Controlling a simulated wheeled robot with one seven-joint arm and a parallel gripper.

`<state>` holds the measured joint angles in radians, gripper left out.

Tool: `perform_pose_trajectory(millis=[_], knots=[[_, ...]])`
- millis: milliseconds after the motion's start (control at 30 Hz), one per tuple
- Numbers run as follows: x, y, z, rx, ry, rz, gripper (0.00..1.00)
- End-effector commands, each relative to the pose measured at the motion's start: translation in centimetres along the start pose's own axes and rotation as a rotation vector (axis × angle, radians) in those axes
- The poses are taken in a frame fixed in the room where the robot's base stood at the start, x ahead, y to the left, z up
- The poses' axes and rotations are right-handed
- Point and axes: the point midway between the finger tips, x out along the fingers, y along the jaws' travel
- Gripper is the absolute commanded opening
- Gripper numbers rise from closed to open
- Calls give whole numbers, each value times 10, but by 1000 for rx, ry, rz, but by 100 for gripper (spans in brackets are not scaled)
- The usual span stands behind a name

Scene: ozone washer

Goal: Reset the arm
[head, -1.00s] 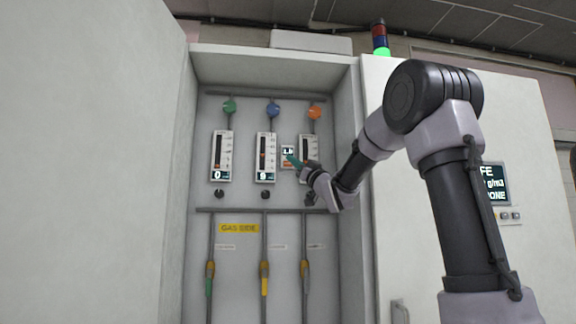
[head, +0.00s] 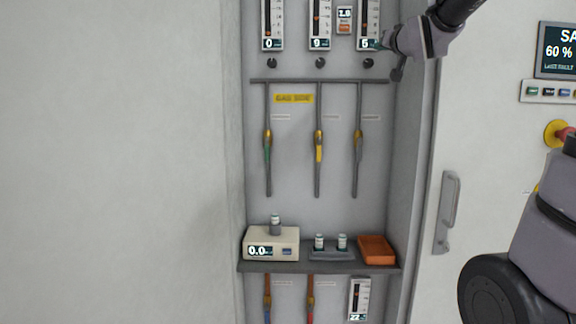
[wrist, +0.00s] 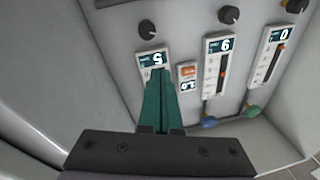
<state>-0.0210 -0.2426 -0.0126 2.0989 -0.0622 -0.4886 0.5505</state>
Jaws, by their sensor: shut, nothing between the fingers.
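My gripper (head: 377,45) is at the upper right of the open cabinet bay in the head view, in front of the right flow meter (head: 368,22). Its teal fingers (wrist: 161,104) are closed together with nothing between them in the wrist view. In the wrist view the fingertips overlap the lower part of the right meter's picture, whose display (wrist: 153,58) reads 5; whether they touch it I cannot tell. My arm reaches in from the right, partly out of the head view.
Left and middle meters (head: 271,22) (head: 319,22) read 0 and 9. Black knobs (head: 320,62) sit under the meters. Below are valve pipes (head: 318,150) and a shelf (head: 318,267) with a scale (head: 270,243), vials and an orange tray (head: 376,249). A door handle (head: 447,212) is at right.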

Motion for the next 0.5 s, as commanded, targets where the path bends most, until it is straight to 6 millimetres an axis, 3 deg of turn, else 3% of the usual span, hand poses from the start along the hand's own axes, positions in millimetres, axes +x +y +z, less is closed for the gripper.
perform_pose_trajectory(millis=[100, 233, 400, 500], knots=[[-54, 21, 39, 46, -198, 120, 0], [-123, 34, 93, 99, -437, 216, 0], [-220, 32, 161, 180, -744, 280, 0], [-267, 25, 189, 221, -884, 287, 0]])
